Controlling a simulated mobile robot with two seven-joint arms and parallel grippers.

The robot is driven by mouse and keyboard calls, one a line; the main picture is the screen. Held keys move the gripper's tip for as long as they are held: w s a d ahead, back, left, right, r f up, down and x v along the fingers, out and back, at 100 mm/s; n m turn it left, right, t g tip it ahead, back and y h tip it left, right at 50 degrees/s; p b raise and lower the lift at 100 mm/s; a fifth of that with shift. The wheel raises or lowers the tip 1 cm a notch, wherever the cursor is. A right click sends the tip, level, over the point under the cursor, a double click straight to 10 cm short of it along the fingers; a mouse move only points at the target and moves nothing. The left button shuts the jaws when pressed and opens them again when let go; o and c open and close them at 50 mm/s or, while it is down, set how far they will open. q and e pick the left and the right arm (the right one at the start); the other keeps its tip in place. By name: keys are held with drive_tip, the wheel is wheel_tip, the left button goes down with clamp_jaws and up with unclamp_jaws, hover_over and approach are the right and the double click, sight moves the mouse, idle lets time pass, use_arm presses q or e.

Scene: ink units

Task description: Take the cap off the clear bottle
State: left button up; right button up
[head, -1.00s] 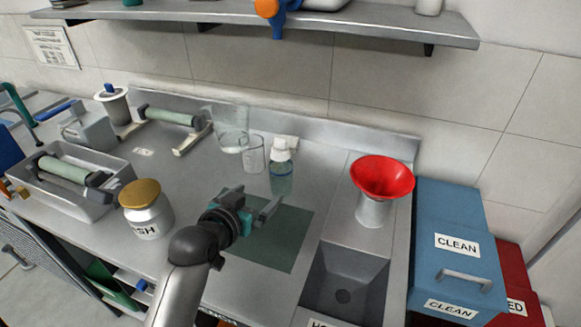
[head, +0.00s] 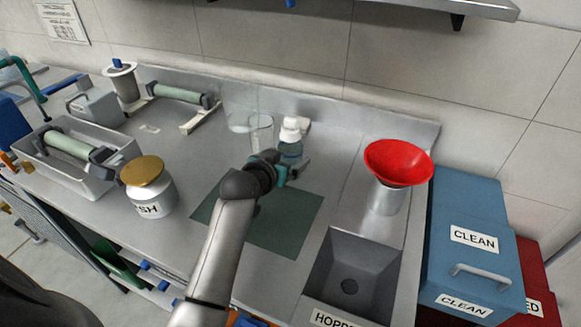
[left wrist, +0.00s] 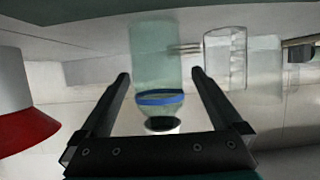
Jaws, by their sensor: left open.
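The clear bottle (head: 290,150) stands upright on the counter behind the dark green mat, with its white cap (head: 290,129) on top. In the left wrist view the bottle (left wrist: 156,55) appears upside down, with a blue band around its neck and the cap (left wrist: 162,125) below it. My left gripper (head: 290,168) is open and empty, in front of the bottle in the head view. In the left wrist view its fingers (left wrist: 160,75) are on either side of the bottle's outline; I cannot tell whether they reach around it. My right gripper is not seen.
Clear beakers (head: 261,131) stand just left of the bottle. A red funnel (head: 398,160) on a metal container is to the right, behind a sink (head: 350,275). A jar with a gold lid (head: 146,190) stands left. The green mat (head: 285,222) is bare.

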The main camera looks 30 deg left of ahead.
sight(293, 156)
use_arm(q)
drive_tip(key=b+x, duration=0.1)
drive_tip(key=x, duration=0.3)
drive_tip(key=shift+s+d+f+b, duration=0.15)
drive_tip(key=shift+f+b, duration=0.1)
drive_tip(key=shift+b, duration=0.1)
drive_tip(key=shift+w+f, duration=0.25)
drive_tip(key=shift+w, duration=0.3)
drive_tip(key=c, duration=0.9)
clamp_jaws()
drive_tip(key=shift+r, duration=0.2)
